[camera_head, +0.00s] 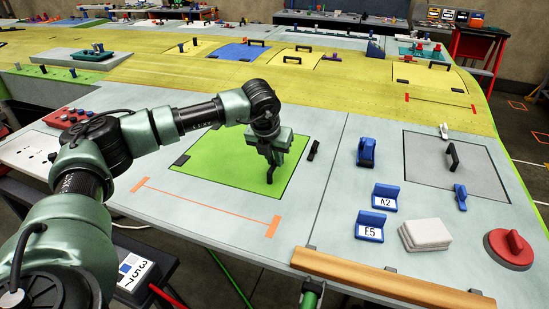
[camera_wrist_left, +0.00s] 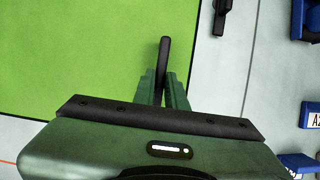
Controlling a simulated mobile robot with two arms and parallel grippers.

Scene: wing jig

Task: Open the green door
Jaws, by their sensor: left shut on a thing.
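The green door (camera_head: 222,160) is a flat bright green panel with a dark outline, set in the pale grey table surface. It looks level with the surface around it. In the left wrist view the green door (camera_wrist_left: 70,55) fills the upper left. My left gripper (camera_head: 271,174) is over the door's right part, pointing down. It is shut on the black door handle (camera_wrist_left: 165,55), which stands up between the fingers in the left wrist view. In the head view the gripper mostly hides the handle. My right gripper is not in view.
A black latch-like piece (camera_head: 313,150) sits just right of the door. Blue holders (camera_head: 377,198), a white stack (camera_head: 427,233) and a red knob (camera_head: 508,245) lie farther right, near a grey panel (camera_head: 425,165). A wooden rail (camera_head: 390,277) runs along the front edge.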

